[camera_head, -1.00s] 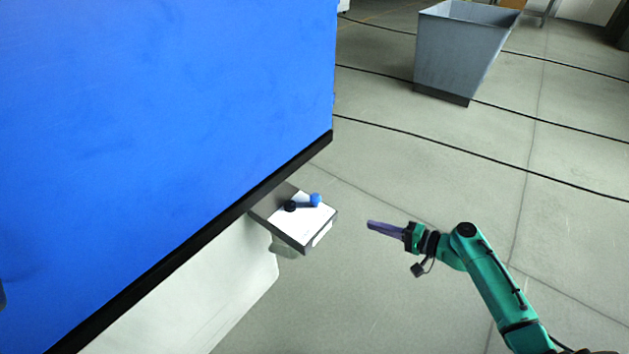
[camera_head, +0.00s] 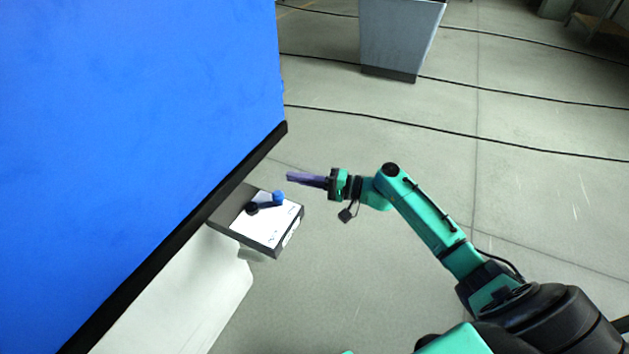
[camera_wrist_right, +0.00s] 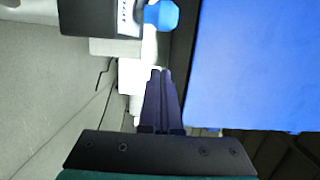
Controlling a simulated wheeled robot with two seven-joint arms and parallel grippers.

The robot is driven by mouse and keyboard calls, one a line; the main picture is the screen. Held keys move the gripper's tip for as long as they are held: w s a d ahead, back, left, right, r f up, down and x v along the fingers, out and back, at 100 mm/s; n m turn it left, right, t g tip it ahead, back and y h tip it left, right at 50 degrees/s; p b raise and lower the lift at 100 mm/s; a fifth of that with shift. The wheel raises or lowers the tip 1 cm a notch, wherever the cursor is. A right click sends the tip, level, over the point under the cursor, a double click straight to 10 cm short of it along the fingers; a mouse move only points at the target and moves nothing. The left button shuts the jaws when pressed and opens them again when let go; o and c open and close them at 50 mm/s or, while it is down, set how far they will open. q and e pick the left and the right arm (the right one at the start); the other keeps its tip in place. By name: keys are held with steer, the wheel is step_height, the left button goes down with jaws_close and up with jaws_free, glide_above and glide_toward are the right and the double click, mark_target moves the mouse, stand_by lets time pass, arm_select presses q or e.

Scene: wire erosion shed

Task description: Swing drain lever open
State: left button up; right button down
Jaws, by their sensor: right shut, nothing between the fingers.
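The drain lever (camera_head: 266,202) lies on top of a grey box with a white plate (camera_head: 262,228). It has a black hub at its left end and a blue knob (camera_head: 278,197) at its right end. My right gripper (camera_head: 290,177) is shut and empty, just above and right of the knob in the head view, apart from it as far as I can tell. In the right wrist view the shut fingers (camera_wrist_right: 160,75) point toward the blue knob (camera_wrist_right: 162,15), with a gap between. The black hub is not seen there. My left gripper is not in view.
A large blue machine panel (camera_head: 130,100) with a black lower edge (camera_head: 190,230) stands left of the box. A pale lower body (camera_head: 180,300) lies beneath it. A grey bin (camera_head: 400,40) stands at the back. Dark cables (camera_head: 450,130) cross the open floor.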

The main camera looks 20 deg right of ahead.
mark_target(264, 202)
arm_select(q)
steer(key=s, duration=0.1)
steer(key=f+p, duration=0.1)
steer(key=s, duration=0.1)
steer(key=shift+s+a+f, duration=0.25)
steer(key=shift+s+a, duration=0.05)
arm_select(e)
steer(key=s+a, duration=0.2)
steer(key=a, duration=0.1)
steer(key=shift+s+a, duration=0.1)
arm_select(q)
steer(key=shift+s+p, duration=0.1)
steer(key=shift+p, duration=0.25)
arm_select(e)
steer(key=shift+s+m+t+h+p, duration=0.3)
steer(key=shift+s, duration=0.05)
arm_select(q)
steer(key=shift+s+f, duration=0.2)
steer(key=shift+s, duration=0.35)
